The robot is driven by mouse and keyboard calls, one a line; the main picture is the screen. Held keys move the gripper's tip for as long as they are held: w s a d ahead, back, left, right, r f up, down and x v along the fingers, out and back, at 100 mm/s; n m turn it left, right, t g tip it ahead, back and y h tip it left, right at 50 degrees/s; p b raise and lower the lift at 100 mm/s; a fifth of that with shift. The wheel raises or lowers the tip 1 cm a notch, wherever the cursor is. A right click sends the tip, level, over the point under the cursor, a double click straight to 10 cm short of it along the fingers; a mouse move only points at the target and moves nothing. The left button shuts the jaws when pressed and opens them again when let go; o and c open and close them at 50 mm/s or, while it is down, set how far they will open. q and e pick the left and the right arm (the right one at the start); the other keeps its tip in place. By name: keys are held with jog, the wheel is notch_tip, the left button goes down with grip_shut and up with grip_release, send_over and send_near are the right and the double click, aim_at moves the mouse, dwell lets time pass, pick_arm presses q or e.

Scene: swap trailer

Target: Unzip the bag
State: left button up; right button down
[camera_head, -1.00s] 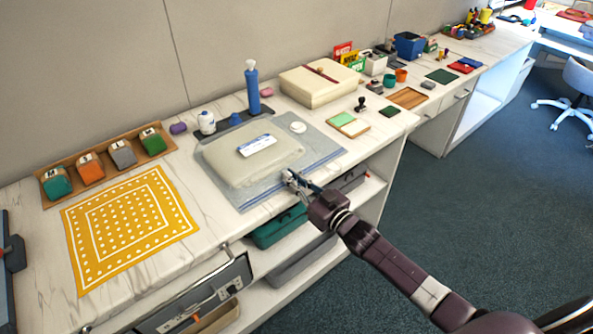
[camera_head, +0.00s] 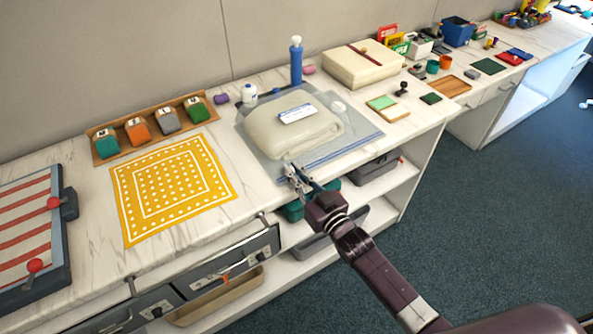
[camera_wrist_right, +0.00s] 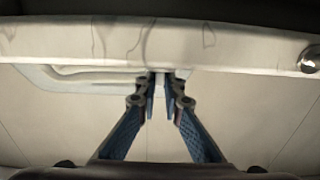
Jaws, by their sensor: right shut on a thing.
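The bag (camera_head: 340,151) is a clear, flat pouch on the counter, with a blue zip strip along its front edge. A folded cream cloth (camera_head: 283,133) with a white label (camera_head: 298,114) lies in it. My right gripper (camera_head: 295,174) is at the counter's front edge, by the left end of the zip strip. It is shut on a small part there, apparently the zip slider, which its fingers hide. In the right wrist view its fingertips (camera_wrist_right: 160,84) are close together below the pale counter edge. My left gripper is not in view.
A yellow patterned cloth (camera_head: 173,187) lies to the left, with a wooden tray (camera_head: 97,155) of coloured blocks behind it. A blue bottle (camera_head: 296,65) stands behind the bag. A cream box (camera_head: 363,67) and sticky notes are to the right. Open shelves (camera_head: 385,186) are below.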

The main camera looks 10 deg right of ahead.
jog(key=c, duration=2)
grip_release()
jog(key=shift+s+a, duration=0.1)
jog(key=shift+a, duration=0.1)
jog(key=shift+c, duration=0.2)
jog(key=v, duration=1.2)
jog(key=s+d+f+m+g+h, duration=0.1)
jog(key=s+d+f+g+h, duration=0.2)
jog(key=f, duration=0.8)
jog(key=s+d+f+g, duration=0.2)
jog(key=s+f, duration=0.4)
jog(key=f, duration=0.5)
jog(key=s+d+f+m+g+h, duration=0.1)
jog(key=s+d+f+g+h, duration=0.2)
jog(key=f, duration=0.8)
jog(key=s+f+g, duration=0.2)
jog(key=s+f, duration=0.3)
jog(key=s, duration=0.5)
jog(key=s+f+g, duration=0.3)
jog(key=s+f, duration=0.3)
jog(key=s, duration=0.4)
jog(key=s+f+g, duration=0.3)
jog(key=s+f, duration=0.2)
jog(key=s, duration=0.5)
jog(key=shift+s+f, duration=0.2)
jog(key=shift+s, duration=0.1)
